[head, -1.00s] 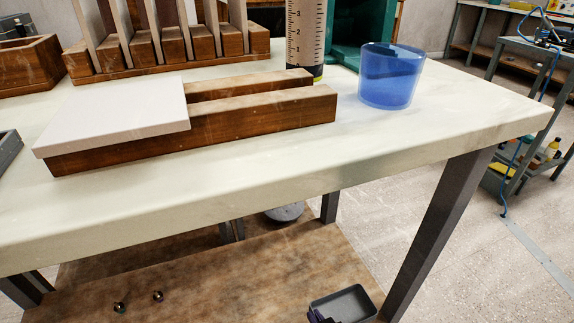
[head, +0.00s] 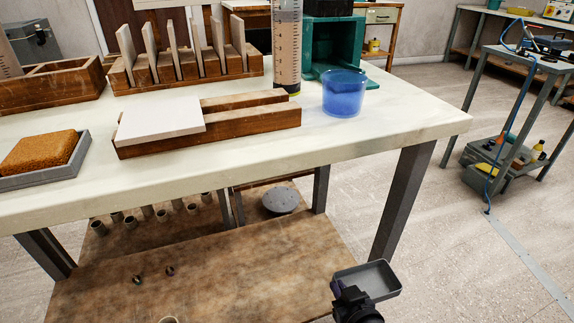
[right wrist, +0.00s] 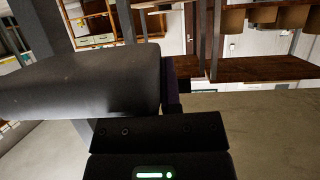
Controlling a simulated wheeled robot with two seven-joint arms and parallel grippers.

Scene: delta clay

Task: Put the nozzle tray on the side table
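The nozzle tray, a small dark grey rectangular tray with raised walls (head: 378,280), is at the lower right of the head view, in front of the bench's right leg. Its inside looks empty. My right gripper (head: 340,290) is shut on its near left edge and holds it in the air, clear of the bench. In the right wrist view the tray (right wrist: 80,80) fills the left side, against the finger (right wrist: 172,88). A grey metal side table (head: 535,62) stands at the right of the head view, well away from the tray. My left gripper is not in view.
The cream workbench (head: 400,128) carries a blue cup (head: 344,95), a wooden rack (head: 190,75), a white slab (head: 160,118) on wooden bars and a sponge (head: 40,152) in a tray. A brown lower shelf (head: 230,265) lies beneath.

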